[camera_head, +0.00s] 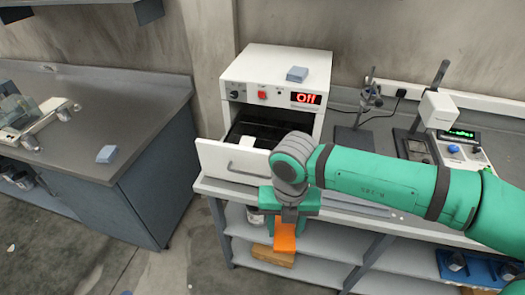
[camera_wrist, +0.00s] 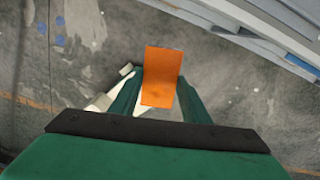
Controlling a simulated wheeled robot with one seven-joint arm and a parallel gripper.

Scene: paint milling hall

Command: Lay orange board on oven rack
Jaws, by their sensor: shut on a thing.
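The orange board (camera_head: 285,238) hangs below my gripper (camera_head: 286,214) in the head view, in front of the bench edge. The orange board also shows in the wrist view (camera_wrist: 162,75), between the two fingers of my gripper (camera_wrist: 157,98), which is shut on it. The oven (camera_head: 275,85) is a white box on the bench with a red "Off" display. My arm hides part of the oven's right front.
A blue-grey block (camera_head: 297,74) lies on the oven top; another (camera_head: 106,154) lies on the left counter (camera_head: 120,110). Instruments (camera_head: 452,140) stand on the bench at right. A tan box (camera_head: 272,255) is on the lower shelf. Bare floor lies between counter and bench.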

